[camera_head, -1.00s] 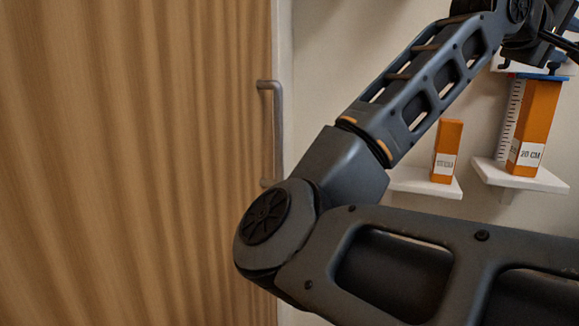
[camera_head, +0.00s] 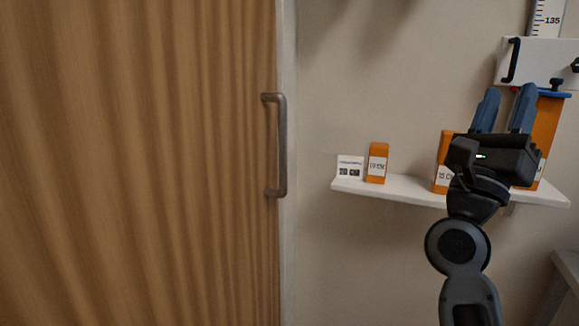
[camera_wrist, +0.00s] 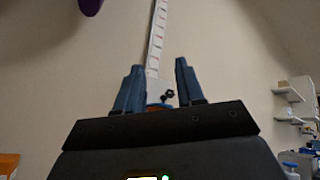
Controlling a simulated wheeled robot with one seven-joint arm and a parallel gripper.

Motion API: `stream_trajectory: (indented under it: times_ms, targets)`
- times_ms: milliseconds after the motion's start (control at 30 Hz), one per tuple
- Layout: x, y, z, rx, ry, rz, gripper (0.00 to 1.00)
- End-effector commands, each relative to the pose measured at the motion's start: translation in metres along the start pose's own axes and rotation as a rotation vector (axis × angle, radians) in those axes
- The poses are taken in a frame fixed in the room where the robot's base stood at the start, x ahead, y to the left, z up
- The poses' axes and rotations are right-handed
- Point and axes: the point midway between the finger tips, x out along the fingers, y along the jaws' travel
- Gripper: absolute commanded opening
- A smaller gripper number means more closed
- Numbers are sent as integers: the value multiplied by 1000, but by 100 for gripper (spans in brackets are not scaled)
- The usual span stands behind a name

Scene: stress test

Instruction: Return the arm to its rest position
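My gripper (camera_head: 505,112) is at the right of the head view, pointing up, with its two blue fingers apart and nothing between them. My arm rises from the bottom edge below it. In the wrist view my gripper (camera_wrist: 158,85) also shows its fingers spread, with a white ruled scale and a small dark knob seen beyond the gap. In the head view my gripper covers part of the orange blocks behind it; I cannot tell the distance between them.
A wooden door (camera_head: 140,160) with a metal handle (camera_head: 281,145) fills the left. A white shelf (camera_head: 410,190) holds a small orange block (camera_head: 377,163), a white card (camera_head: 349,167) and taller orange blocks (camera_head: 442,163). A grey surface (camera_head: 567,268) stands lower right. Bare wall lies between door and shelf.

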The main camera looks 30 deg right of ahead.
Motion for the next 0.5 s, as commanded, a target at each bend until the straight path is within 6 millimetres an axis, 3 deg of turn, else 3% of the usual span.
stream_trajectory:
  times_ms: [233,500]
  targets:
    - [-75,9,8,-405,-212,225,38]
    - [-166,2,6,-804,-480,435,38]
